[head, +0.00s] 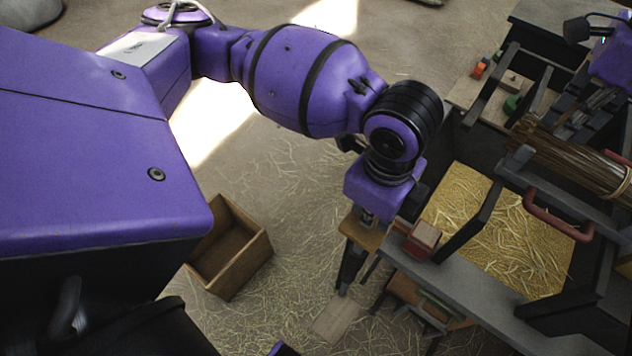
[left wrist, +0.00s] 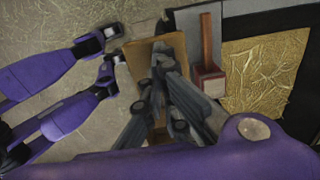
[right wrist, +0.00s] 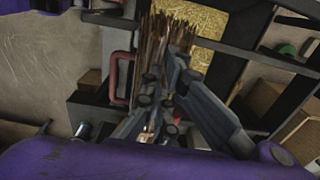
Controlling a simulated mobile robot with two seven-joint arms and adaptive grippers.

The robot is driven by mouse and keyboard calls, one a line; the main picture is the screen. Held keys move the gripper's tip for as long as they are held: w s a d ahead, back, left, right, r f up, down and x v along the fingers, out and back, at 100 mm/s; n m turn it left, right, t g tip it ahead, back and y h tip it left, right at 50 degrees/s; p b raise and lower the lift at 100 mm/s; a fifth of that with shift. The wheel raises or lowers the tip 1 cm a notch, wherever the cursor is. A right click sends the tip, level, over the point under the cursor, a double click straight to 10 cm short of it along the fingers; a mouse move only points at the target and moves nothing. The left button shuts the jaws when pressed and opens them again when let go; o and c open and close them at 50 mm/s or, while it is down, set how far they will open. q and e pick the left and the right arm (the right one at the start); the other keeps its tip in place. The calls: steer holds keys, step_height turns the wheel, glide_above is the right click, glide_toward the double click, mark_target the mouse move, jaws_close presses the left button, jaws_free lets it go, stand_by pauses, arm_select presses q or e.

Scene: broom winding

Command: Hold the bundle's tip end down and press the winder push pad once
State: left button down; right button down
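The bundle (head: 575,160) of thin brown stalks lies across the grey frame at the right in the head view. It also shows in the right wrist view (right wrist: 160,38). My right gripper (head: 590,108) is low beside the bundle. Its fingers (right wrist: 165,75) overlap the stalks in the right wrist view; whether they touch is unclear. A red block with a paler top (head: 422,238), apparently the push pad, sits on the bench's near left edge. It also shows in the left wrist view (left wrist: 208,82). My left gripper (head: 352,270) points down, left of this block, apart from it, fingers together and empty.
A red curved handle (head: 556,215) stands near the bundle. Straw fills the bin (head: 455,205) beneath. Dark upright bars (head: 470,225) rise from the grey bench. An open wooden box (head: 232,250) stands on the straw-strewn floor at left.

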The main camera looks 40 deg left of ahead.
arm_select(q)
steer(key=shift+s+f, duration=0.2)
steer(key=shift+f, duration=4.05)
steer(key=shift+w+r, duration=0.15)
steer(key=shift+r, duration=1.8)
steer(key=shift+w+r, duration=0.1)
steer(key=shift+r, duration=3.85)
steer(key=shift+r, duration=0.1)
step_height(320, 180, up, 12)
steer(key=shift+s, duration=0.15)
